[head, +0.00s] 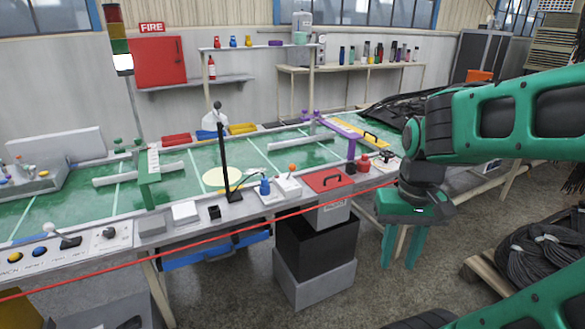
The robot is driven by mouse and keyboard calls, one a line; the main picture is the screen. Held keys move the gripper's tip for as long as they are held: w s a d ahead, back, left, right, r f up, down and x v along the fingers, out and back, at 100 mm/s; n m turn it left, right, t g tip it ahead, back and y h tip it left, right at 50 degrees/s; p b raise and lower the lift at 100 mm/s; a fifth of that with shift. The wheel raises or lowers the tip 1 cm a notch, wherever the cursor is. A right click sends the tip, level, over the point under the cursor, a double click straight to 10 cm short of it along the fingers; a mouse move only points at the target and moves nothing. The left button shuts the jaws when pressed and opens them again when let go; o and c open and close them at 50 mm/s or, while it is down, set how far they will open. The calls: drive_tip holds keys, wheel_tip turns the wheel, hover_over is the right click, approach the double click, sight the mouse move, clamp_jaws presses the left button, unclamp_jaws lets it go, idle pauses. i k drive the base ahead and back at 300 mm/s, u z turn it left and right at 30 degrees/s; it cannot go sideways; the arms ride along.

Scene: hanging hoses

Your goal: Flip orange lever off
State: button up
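The orange lever (292,168) is a small orange-tipped stick on a pale box (287,187) at the front edge of the green-topped bench. It looks roughly upright, but it is too small to tell its exact setting. My gripper (399,262) is green and points down in front of the bench, to the right of the lever and well apart from it. Its two fingers are spread with a gap between them, and it holds nothing.
A blue knob (264,186) stands just left of the lever, and a black post (223,155) beyond it. A thin red line (200,241) crosses before the bench. Black hoses (540,250) lie at right.

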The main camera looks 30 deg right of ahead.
sight(291, 167)
drive_tip(key=z, duration=0.3)
drive_tip(key=i, duration=1.15)
drive_tip(key=u, duration=0.2)
